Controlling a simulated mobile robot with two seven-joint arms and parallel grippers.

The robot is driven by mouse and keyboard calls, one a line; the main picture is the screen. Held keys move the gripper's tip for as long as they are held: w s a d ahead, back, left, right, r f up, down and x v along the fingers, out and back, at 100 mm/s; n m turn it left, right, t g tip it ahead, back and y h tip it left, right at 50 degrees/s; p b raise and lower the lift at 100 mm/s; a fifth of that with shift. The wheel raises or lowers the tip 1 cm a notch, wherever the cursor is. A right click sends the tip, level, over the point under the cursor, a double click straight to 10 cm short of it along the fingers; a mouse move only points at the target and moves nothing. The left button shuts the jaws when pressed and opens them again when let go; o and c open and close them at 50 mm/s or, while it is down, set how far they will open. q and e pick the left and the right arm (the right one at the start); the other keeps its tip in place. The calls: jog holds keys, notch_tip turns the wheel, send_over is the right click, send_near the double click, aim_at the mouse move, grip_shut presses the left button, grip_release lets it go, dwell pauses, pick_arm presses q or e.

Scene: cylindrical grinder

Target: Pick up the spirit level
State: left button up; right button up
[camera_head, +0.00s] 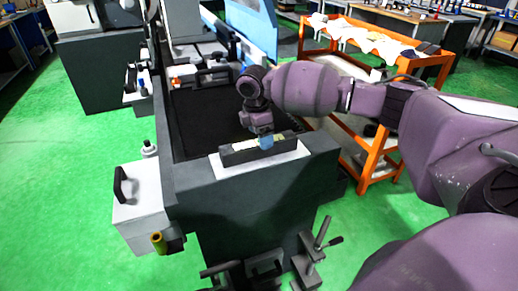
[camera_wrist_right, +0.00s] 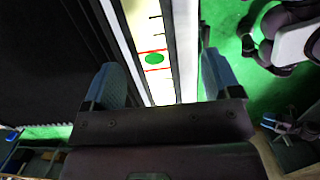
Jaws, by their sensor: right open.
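The spirit level (camera_head: 238,155) is a dark bar lying on a pale strip on top of the grey machine's near end. In the right wrist view its pale vial (camera_wrist_right: 155,58) shows a green bubble and red lines. My right gripper (camera_head: 265,141) points down at the middle of the level. In the right wrist view my right gripper (camera_wrist_right: 163,82) is open, its two blue-grey fingers on either side of the level. I cannot tell whether they touch it. The gripper body hides the near part of the level. My left gripper is not in view.
The grey machine (camera_head: 250,205) has a dark recessed bed (camera_head: 195,115) behind the level. A grey box with a black handle (camera_head: 120,184) stands at its left. An orange cart (camera_head: 375,160) with white cloths stands to the right. Clamp-like tools (camera_head: 312,255) lie in front.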

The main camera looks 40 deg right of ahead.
jog(key=f, duration=0.3)
jog(key=shift+w+f, duration=0.35)
jog(key=shift+f, duration=0.05)
jog(key=shift+f+b, duration=0.3)
jog(key=shift+f, duration=0.15)
jog(key=shift+r, duration=0.1)
grip_shut()
